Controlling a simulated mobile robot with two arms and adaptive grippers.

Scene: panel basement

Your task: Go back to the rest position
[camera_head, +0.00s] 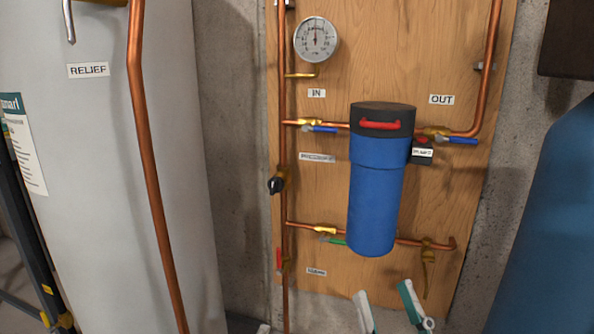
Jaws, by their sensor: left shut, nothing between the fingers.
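My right gripper (384,292) shows at the bottom, right of centre. Its two white and teal fingers stand apart with nothing between them. It is below the blue filter housing (375,205) and clear of it in the picture. Only a small grey tip of my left gripper (263,328) shows at the bottom edge, left of the right one. It is shut and holds nothing that I can see. Most of both arms is out of the picture.
A wooden panel (330,200) carries copper pipes, valves and a round gauge (316,40). A large grey tank (100,200) with a copper pipe (150,170) stands at the left. A blue tank (550,240) stands at the right. A dark frame (30,230) is at the far left.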

